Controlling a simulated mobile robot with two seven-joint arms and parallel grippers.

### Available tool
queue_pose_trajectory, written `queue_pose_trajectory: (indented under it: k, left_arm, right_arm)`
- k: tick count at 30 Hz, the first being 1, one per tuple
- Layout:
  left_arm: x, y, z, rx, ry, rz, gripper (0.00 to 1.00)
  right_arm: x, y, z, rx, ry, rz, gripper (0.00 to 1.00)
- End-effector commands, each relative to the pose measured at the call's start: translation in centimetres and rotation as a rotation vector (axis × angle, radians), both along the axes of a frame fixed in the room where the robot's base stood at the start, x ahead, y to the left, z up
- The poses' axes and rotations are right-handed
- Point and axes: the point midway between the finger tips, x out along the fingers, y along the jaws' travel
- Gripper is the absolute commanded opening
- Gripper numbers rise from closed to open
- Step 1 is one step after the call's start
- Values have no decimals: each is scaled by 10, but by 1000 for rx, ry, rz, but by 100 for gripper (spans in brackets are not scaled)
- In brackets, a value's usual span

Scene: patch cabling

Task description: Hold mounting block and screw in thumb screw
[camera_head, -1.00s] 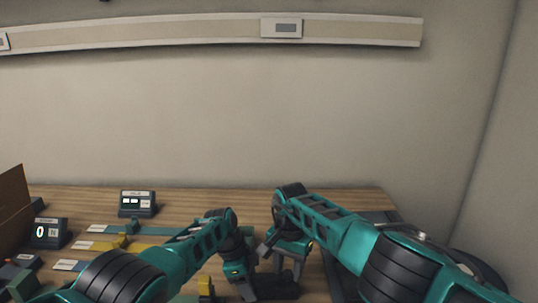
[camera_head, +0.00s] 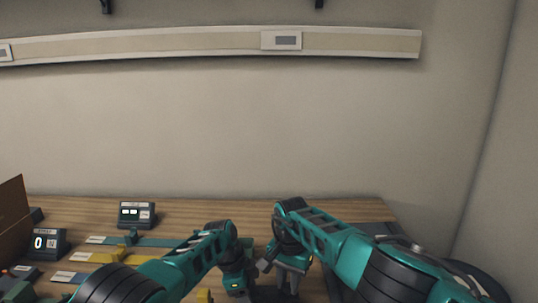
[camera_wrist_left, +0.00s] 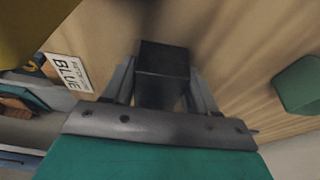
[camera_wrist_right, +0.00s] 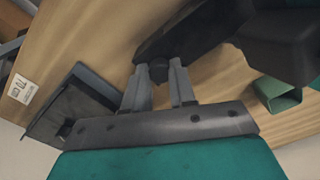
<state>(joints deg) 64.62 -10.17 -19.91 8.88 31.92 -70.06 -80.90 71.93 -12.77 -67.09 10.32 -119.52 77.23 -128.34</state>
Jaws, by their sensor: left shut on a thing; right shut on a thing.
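In the left wrist view my left gripper (camera_wrist_left: 160,82) is shut on a dark block (camera_wrist_left: 163,62), which sits between its two fingers and is likely the mounting block. In the right wrist view my right gripper (camera_wrist_right: 160,74) is shut on a small dark knob-like part, likely the thumb screw. A larger dark body (camera_wrist_right: 188,32) lies just beyond its fingertips; whether the part touches it cannot be told. In the head view the right gripper (camera_head: 288,280) points down, close to the right of the left gripper (camera_head: 238,292). The held parts are not clear there.
On the wooden table (camera_head: 185,208), a small display (camera_head: 137,214) and a counter showing 0 (camera_head: 45,243) stand at left. Teal and yellow labelled strips (camera_head: 105,257) lie in front. A brown box (camera_head: 12,220) is at the left edge. A green block (camera_wrist_left: 300,84) shows in the left wrist view.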

Motion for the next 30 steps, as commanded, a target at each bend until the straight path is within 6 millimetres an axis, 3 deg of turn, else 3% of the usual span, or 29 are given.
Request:
queue_pose_trajectory:
  k: [12,23,30]
  left_arm:
    - [0,0,0,1,1,2,26]
    - [0,1,-1,1,1,2,26]
    - [0,1,0,1,1,2,26]
  right_arm:
    - [0,-1,-1,-2,1,-411,0]
    - [0,-1,-1,-2,2,-447,0]
    - [-1,-1,-1,-3,1,-695,0]
